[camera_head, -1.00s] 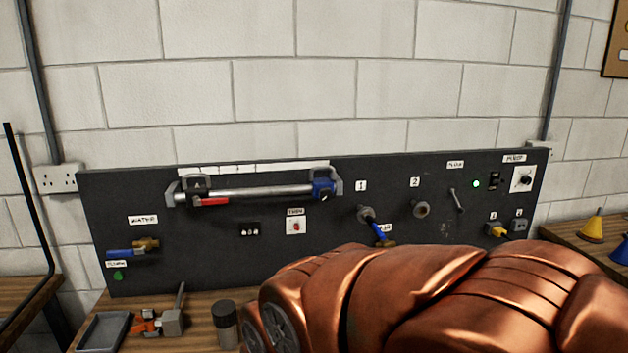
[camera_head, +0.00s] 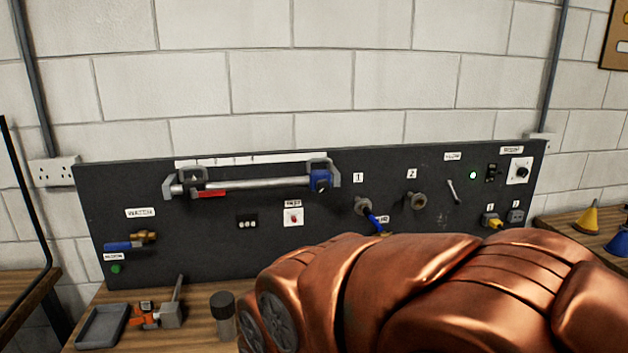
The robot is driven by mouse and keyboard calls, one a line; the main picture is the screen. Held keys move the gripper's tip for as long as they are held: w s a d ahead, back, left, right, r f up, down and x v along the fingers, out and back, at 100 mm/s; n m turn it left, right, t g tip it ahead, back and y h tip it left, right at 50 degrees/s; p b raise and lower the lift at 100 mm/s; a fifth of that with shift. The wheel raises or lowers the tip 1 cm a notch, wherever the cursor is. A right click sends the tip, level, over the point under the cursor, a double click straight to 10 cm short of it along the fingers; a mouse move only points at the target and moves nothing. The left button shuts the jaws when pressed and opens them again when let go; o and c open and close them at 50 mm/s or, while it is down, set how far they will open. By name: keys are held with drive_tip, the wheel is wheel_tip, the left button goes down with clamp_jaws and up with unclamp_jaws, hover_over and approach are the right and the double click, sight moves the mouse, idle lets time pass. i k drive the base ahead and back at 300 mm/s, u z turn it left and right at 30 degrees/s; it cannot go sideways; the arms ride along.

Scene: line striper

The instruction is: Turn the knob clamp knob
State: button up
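A horizontal metal bar (camera_head: 260,183) is mounted on the dark upright panel. A dark clamp-like block (camera_head: 192,179) sits at its left end, with a red handle (camera_head: 211,193) beside it. A blue block (camera_head: 320,180) sits at its right end. A grey and orange clamp-like device (camera_head: 160,314) lies on the bench at the lower left. I cannot tell which of these carries the knob clamp knob. My copper-coloured arm fills the lower right. My gripper is not in view, and the bench behind the arm is hidden.
The dark panel (camera_head: 150,185) also carries a blue-handled valve (camera_head: 123,246), a blue lever (camera_head: 374,219), a grey fitting (camera_head: 416,201) and a dial (camera_head: 520,171). A grey tray (camera_head: 102,326) and a dark-lidded jar (camera_head: 222,315) stand on the bench. Yellow (camera_head: 588,219) and blue (camera_head: 618,243) cones stand at the right.

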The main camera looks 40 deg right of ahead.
sight(323, 186)
drive_tip(key=k, duration=0.5)
drive_tip(key=u, duration=1.25)
drive_tip(key=i, duration=0.9)
drive_tip(key=z, duration=2)
